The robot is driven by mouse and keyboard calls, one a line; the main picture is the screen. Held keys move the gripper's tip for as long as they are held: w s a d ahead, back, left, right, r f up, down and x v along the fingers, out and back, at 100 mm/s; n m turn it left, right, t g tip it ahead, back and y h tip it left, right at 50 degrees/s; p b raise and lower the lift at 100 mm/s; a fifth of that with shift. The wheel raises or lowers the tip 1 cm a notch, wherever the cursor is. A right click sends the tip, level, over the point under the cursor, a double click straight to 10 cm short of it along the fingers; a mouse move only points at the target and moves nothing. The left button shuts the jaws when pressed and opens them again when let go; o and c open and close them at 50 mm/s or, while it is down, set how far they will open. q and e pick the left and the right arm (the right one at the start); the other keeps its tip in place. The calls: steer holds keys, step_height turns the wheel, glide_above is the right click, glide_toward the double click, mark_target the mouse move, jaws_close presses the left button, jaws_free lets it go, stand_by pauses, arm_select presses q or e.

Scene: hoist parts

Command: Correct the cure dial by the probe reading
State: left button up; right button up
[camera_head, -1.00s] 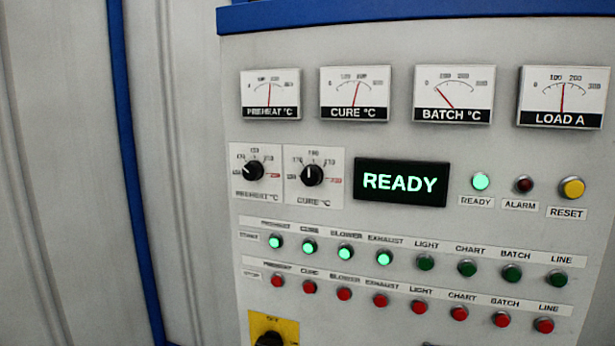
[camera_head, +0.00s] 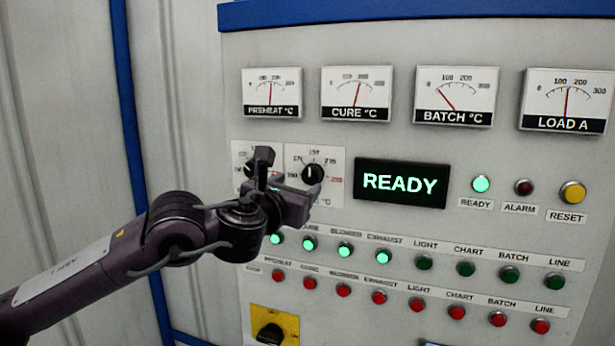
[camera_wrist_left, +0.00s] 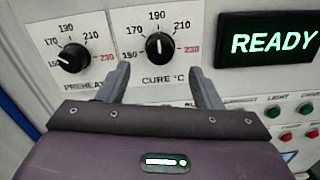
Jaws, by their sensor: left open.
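The cure dial (camera_head: 313,174) is a black knob on a white scale plate, its white pointer near the 190 mark at the top. It also shows in the left wrist view (camera_wrist_left: 160,46), between and beyond my fingertips. My left gripper (camera_head: 290,180) is open and empty just in front of the panel, below and around the line of the dial, with no visible contact. The left wrist view shows its two fingers (camera_wrist_left: 160,78) spread. The cure meter (camera_head: 356,94) has its needle a little right of centre. The batch meter (camera_head: 456,97) needle leans left. No probe is identifiable. My right gripper is not in view.
The preheat dial (camera_wrist_left: 74,57) sits left of the cure dial, partly hidden by my gripper in the head view. The lit READY display (camera_head: 402,183) is to the right. Rows of green (camera_head: 424,263) and red buttons (camera_head: 417,304) lie below. A yellow-plated switch (camera_head: 271,333) is lower left.

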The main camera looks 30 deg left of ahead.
mark_target(310, 177)
arm_select(q)
steer(key=p+x, duration=0.2)
steer(key=x, duration=0.5)
steer(key=shift+f, duration=0.15)
steer(key=shift+c, duration=0.3)
steer(key=c, duration=0.9)
steer(key=shift+c, duration=0.2)
